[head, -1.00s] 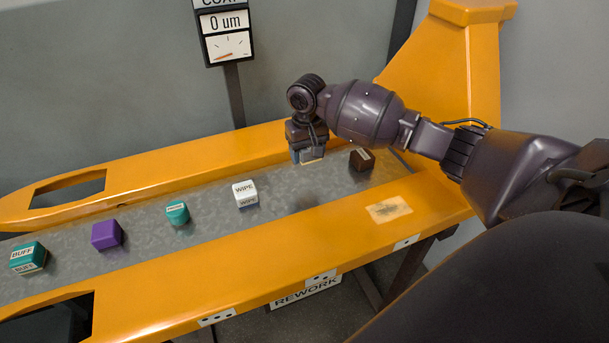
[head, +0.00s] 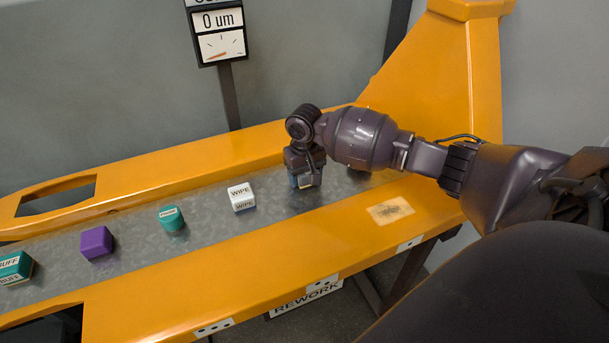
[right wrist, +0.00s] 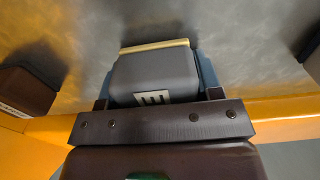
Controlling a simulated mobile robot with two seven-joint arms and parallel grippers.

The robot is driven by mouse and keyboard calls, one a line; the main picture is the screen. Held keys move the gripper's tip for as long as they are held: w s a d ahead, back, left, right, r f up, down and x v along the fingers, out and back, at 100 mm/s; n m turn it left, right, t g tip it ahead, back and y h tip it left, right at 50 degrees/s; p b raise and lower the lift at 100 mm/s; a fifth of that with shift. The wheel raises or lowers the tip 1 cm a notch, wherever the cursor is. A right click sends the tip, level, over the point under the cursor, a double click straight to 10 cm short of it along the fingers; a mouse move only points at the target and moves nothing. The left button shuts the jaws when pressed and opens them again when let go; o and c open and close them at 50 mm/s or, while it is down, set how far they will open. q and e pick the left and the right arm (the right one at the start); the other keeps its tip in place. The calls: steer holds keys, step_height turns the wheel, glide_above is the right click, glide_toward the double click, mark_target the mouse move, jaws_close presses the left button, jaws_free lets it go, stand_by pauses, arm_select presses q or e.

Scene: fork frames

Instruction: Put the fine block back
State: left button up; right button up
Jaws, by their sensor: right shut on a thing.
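A grey block (right wrist: 155,75) sits between the fingers of my right gripper (right wrist: 152,92) in the right wrist view. In the head view my right gripper (head: 306,182) is shut on this block, low over the grey bed between the white WIPE block and a dark brown block. The block is almost wholly hidden there. I cannot tell whether it touches the bed. My left gripper is not in view.
The brown block (right wrist: 25,92) is close by. Orange rails (head: 250,268) border the bed.

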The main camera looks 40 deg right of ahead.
steer(key=shift+f, duration=0.3)
steer(key=shift+f, duration=0.1)
